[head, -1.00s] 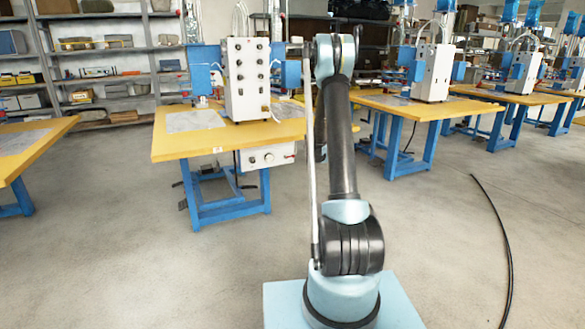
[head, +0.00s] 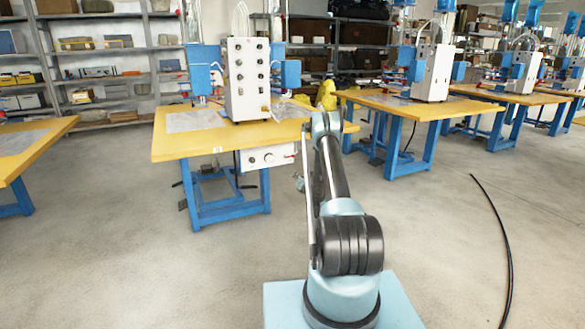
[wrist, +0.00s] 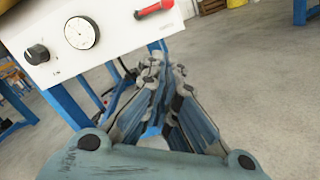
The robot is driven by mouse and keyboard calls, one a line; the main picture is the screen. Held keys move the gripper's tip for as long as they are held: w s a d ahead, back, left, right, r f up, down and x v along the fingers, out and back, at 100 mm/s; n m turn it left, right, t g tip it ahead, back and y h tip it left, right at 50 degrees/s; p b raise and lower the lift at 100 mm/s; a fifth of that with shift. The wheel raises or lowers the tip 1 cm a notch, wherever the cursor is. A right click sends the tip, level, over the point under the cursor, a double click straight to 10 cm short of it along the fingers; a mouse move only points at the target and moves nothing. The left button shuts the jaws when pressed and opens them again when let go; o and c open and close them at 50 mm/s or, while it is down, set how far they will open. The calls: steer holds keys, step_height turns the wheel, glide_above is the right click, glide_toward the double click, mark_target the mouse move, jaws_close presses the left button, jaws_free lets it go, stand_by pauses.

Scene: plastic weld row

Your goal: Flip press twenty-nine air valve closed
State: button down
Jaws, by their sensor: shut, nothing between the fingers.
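The white control box (wrist: 85,38) hangs under the yellow press table and fills the upper left of the wrist view. It also shows under the table edge in the head view (head: 268,157). Its red valve handle (wrist: 154,9) is at the box's upper right end and lies along the face, tilted in the picture. A round gauge (wrist: 82,33) and a black knob (wrist: 38,54) sit left of it. My gripper (wrist: 165,68) is shut and empty, below and apart from the handle in the picture. No press number is legible.
The yellow table (head: 185,143) stands on blue legs (head: 195,195) and carries the white press cabinet (head: 247,80). More press tables (head: 420,105) stand at right. A black cable (head: 505,235) lies on the floor at right. The floor around is open.

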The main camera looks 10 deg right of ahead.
steer(key=shift+s+a+f, duration=0.15)
steer(key=shift+f, duration=0.4)
steer(key=shift+w+a+r, duration=0.15)
steer(key=shift+w+r, duration=0.5)
steer(key=shift+w, duration=1.2)
steer(key=shift+w+a+r, duration=0.2)
steer(key=shift+w+r, duration=0.4)
steer(key=shift+w, duration=1.25)
steer(key=shift+w+a+r, duration=0.15)
steer(key=shift+w+r, duration=0.5)
steer(key=shift+w, duration=1.2)
steer(key=shift+d, duration=0.1)
steer(key=shift+a, duration=0.2)
steer(key=shift+a+n, duration=0.15)
steer(key=shift+n, duration=0.25)
